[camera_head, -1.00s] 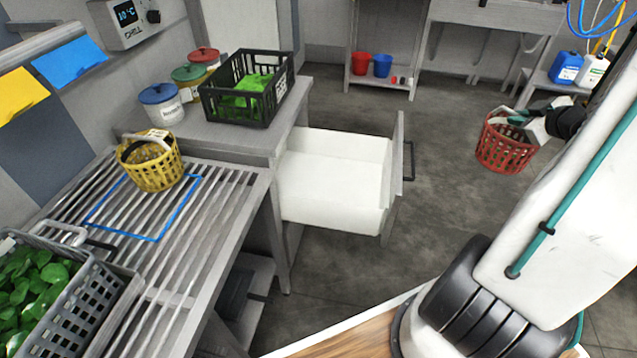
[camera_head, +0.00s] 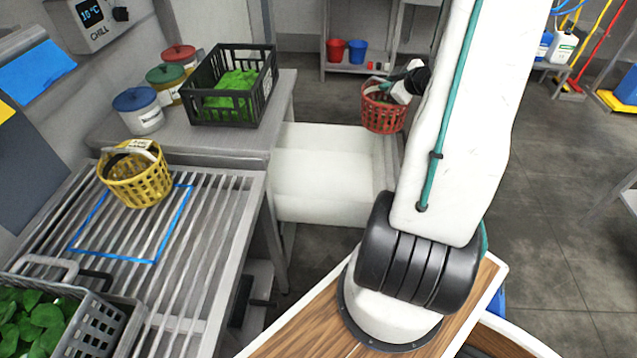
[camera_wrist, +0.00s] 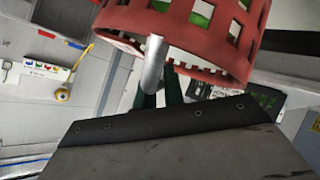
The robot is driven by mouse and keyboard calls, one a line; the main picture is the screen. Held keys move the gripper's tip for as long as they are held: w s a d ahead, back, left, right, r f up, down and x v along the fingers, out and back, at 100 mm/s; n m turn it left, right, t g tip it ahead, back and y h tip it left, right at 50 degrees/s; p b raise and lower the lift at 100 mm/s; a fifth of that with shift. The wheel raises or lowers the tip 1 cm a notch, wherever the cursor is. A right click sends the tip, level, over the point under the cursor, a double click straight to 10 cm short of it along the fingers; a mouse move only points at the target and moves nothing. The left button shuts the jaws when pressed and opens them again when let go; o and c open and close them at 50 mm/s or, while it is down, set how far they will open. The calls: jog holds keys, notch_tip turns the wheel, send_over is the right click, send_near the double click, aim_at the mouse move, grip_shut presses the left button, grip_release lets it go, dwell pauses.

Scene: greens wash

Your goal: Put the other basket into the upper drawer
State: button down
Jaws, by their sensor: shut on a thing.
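My gripper (camera_head: 404,84) is shut on the red basket (camera_head: 383,112), at its upper side, and holds it in the air. The red basket hangs at the right end of the open white drawer (camera_head: 322,170), near the drawer's front; I cannot tell its exact height above it. A yellow basket (camera_head: 138,178) stands on the slatted rack at the left.
A black crate (camera_head: 232,88) of greens and several lidded canisters (camera_head: 138,112) stand on the counter. A grey crate (camera_head: 95,335) of leaves is at the lower left. A shelf with red and blue buckets (camera_head: 357,51) stands behind.

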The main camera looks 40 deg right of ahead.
jog(key=w+a+f, duration=0.1)
jog(key=w+f, duration=0.2)
jog(key=f, duration=0.7)
jog(key=w+a+f+m+h, duration=0.1)
jog(key=w+a+f, duration=0.1)
jog(key=f, duration=0.9)
jog(key=w+a+f+m, duration=0.1)
jog(key=w+f, duration=0.3)
jog(key=f, duration=0.7)
jog(key=shift+w+a+f+g+h, duration=0.2)
jog(key=shift+a+g+h, duration=0.15)
jog(key=shift+a, duration=0.4)
jog(key=shift+f, duration=0.15)
jog(key=c, duration=1.5)
grip_release()
